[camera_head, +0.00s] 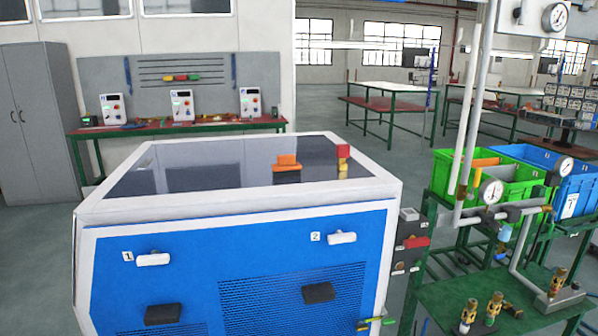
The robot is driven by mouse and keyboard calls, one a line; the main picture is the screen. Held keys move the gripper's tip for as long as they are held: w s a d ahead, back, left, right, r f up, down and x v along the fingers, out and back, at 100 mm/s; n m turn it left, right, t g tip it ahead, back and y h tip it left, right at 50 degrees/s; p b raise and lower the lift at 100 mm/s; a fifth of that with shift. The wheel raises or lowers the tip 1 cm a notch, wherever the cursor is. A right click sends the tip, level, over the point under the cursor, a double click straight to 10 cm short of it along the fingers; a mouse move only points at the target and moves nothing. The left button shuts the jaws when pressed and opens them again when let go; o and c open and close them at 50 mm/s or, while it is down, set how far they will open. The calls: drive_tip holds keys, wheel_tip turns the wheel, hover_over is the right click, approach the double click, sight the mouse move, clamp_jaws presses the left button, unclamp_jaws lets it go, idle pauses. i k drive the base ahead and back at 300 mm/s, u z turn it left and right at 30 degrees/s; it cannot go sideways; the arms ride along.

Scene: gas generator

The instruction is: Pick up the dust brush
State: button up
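An orange object (287,162) with a raised block-like shape lies on the dark glossy top of the blue and white generator cabinet (240,191), right of the middle. It may be the dust brush, but I cannot make out bristles. A small red and yellow piece (343,152) stands to its right, near the right edge of the same top. My gripper and arm are not in view.
The cabinet front has two white handles and dark blocks. At right stand pipes with gauges (490,192), a green table (480,300), a green bin (485,172) and a blue bin (570,185). A workbench (180,128) with instruments is behind. Open floor lies between.

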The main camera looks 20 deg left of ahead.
sight(286, 166)
drive_tip(key=k, duration=0.95)
drive_tip(key=u, duration=4.25)
drive_tip(key=i, duration=0.15)
drive_tip(key=z, duration=2.6)
drive_tip(key=i, duration=1)
drive_tip(key=u, duration=0.1)
